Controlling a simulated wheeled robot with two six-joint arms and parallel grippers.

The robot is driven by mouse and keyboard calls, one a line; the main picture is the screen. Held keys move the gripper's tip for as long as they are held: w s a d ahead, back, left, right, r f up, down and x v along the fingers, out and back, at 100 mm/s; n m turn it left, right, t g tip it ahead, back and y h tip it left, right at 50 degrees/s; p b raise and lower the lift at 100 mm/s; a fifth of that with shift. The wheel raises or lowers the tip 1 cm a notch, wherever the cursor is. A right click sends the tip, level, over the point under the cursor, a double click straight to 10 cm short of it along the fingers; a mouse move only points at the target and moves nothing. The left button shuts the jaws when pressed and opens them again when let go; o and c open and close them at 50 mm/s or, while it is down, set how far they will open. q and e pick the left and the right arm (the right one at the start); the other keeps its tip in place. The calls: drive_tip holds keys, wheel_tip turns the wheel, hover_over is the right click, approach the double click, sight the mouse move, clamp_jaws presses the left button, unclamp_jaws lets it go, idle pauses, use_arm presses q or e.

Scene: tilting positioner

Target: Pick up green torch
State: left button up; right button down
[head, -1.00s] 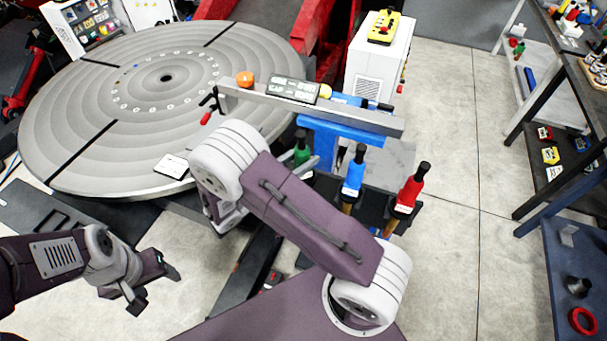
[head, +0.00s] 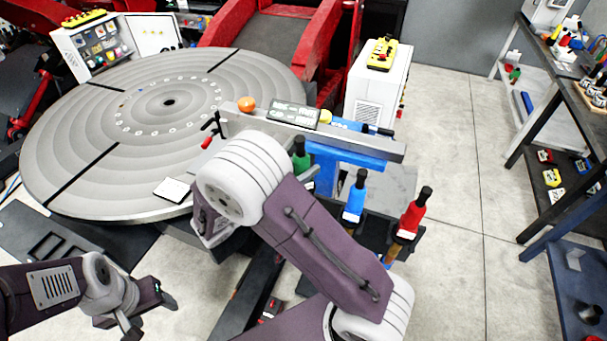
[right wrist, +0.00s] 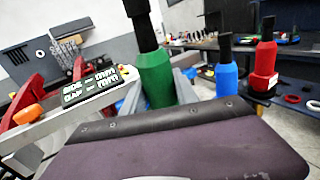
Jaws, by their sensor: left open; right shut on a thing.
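The green torch (head: 302,157) has a black top and stands upright beside the blue bracket, left of the other torches. It shows large in the right wrist view (right wrist: 156,78). My right gripper (right wrist: 160,97) is shut on the green torch, with grey fingers at its sides. In the head view my right arm hides that gripper and the torch's lower part. My left gripper (head: 150,312) is open and empty at the lower left, far from the torches.
A blue torch (head: 355,199) and a red torch (head: 412,215) stand in the rack to the right. A grey bar (head: 360,142) carrying a label plate (head: 295,113) runs behind the torches. The round positioner table (head: 90,130) is at the left. A shelf (head: 575,225) stands at the right.

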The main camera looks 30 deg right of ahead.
drive_tip(key=shift+r, duration=0.45)
drive_tip(key=shift+s+a+b, duration=0.3)
drive_tip(key=shift+s+a, duration=0.1)
drive_tip(key=shift+a, duration=0.15)
use_arm(q)
wheel_tip(320, 180, down, 3)
drive_tip(key=b, duration=0.2)
drive_tip(key=shift+f+b, duration=0.15)
drive_tip(key=shift+b, duration=0.25)
use_arm(e)
drive_tip(key=s+a, duration=0.8)
drive_tip(key=a, duration=0.1)
drive_tip(key=shift+s+a, duration=0.2)
drive_tip(key=shift+a, duration=0.15)
